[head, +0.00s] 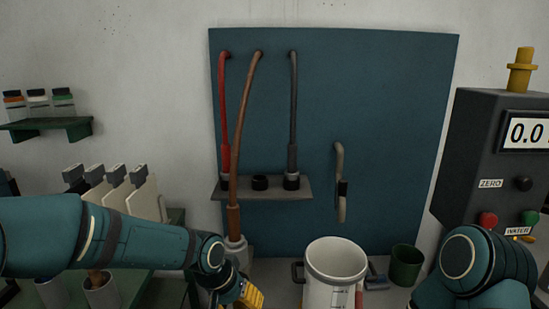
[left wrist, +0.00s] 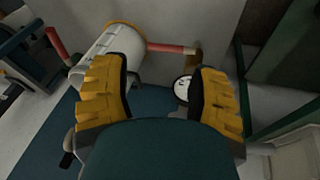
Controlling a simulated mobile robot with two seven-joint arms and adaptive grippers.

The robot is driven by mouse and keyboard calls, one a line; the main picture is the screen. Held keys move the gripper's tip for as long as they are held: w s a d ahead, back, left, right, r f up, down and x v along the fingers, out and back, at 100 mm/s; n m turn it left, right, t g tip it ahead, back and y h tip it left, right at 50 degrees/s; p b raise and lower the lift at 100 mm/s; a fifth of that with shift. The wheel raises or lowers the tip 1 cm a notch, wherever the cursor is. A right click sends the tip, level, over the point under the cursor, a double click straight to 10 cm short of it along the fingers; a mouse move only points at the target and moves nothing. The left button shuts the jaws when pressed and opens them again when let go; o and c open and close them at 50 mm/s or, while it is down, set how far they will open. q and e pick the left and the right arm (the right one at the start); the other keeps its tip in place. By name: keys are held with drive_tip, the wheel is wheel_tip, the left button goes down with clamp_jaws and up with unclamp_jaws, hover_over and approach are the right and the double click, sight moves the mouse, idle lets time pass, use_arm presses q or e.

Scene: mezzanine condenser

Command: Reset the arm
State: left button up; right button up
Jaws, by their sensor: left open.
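My left arm (head: 110,236) reaches in from the left in the head view. Its yellow-fingered left gripper (head: 245,296) is low in the picture, left of the white pitcher (head: 335,265), and partly cut off by the bottom edge. In the left wrist view the two yellow fingers (left wrist: 160,95) stand wide apart with nothing gripped between them. A small pale round part (left wrist: 182,88) shows beyond, close to the right finger. A white cylindrical vessel (left wrist: 108,55) lies past the left finger. My right arm (head: 470,262) shows at the lower right; its gripper is out of view.
Red (head: 223,110), brown (head: 243,130) and grey (head: 293,115) hoses hang on a blue panel (head: 390,90). The brown one runs down close to my left wrist. A dark green cup (head: 406,265) stands right of the pitcher. A meter box (head: 480,140) stands at right.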

use_arm(q)
drive_tip(key=s+f+n, duration=0.1)
drive_tip(key=s+f, duration=0.4)
drive_tip(key=f, duration=0.3)
drive_tip(key=s+a+f+n, duration=0.1)
drive_tip(key=s+f, duration=0.4)
drive_tip(key=f, duration=0.4)
drive_tip(key=s+a+f+n, duration=0.1)
drive_tip(key=s+f+n, duration=0.1)
drive_tip(key=s+f, duration=0.3)
wheel_tip(320, 180, down, 4)
drive_tip(key=shift+s+r+g+h, duration=0.2)
drive_tip(key=shift+s+g+h, duration=0.2)
drive_tip(key=shift+a, duration=0.1)
